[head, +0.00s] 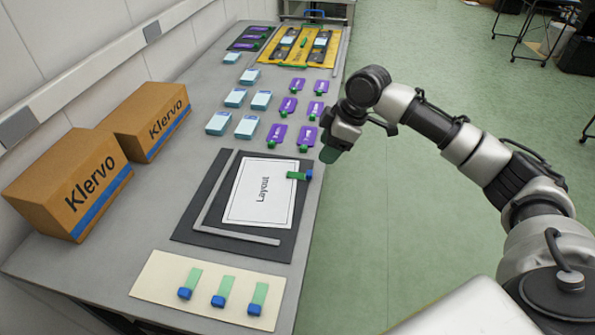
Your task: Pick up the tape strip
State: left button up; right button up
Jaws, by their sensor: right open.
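Three green tape strips with blue ends lie side by side on a cream board at the table's near end: a left one (191,281), a middle one (224,289) and a right one (258,297). My left gripper is not in view.
The sheet lies on a dark mat (195,222) with a grey L-shaped bar. The cream board (150,285) is in front. Two Klervo boxes (75,180) stand at left. Light blue packs (235,97), purple pieces (277,134) and a yellow tray (273,50) lie farther back.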

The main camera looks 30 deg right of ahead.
aim_at(311, 172)
jog(key=x, duration=0.9)
jog(key=shift+w, duration=0.2)
jog(key=c, duration=0.8)
